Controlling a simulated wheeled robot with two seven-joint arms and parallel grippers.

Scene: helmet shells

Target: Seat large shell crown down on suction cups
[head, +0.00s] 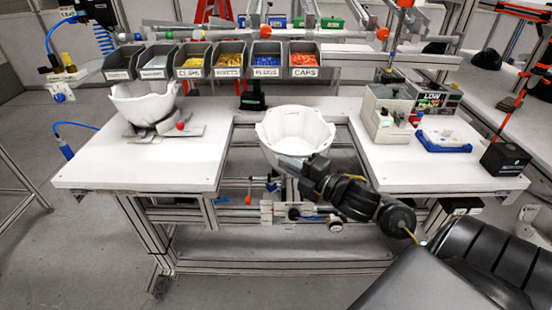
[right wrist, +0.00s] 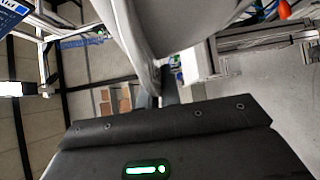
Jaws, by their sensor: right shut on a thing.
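A large white shell (head: 297,128) is in the gap in the middle of the bench, open side up and crown down. My right gripper (head: 285,162) reaches it from the lower right and is shut on its near rim. In the right wrist view the shell (right wrist: 138,35) rises as a pale curved wall from between the fingers (right wrist: 158,97). No suction cups can be made out; the shell and my arm cover the space under it, so I cannot tell whether it touches them. My left gripper is not in view.
A second white shell (head: 143,102) sits open side up on a grey stand at the left. Labelled bins (head: 229,60) line the back. A grey box (head: 388,108) and a blue-and-white tray (head: 443,138) stand right. Clamps and rails (head: 285,210) sit below the gap.

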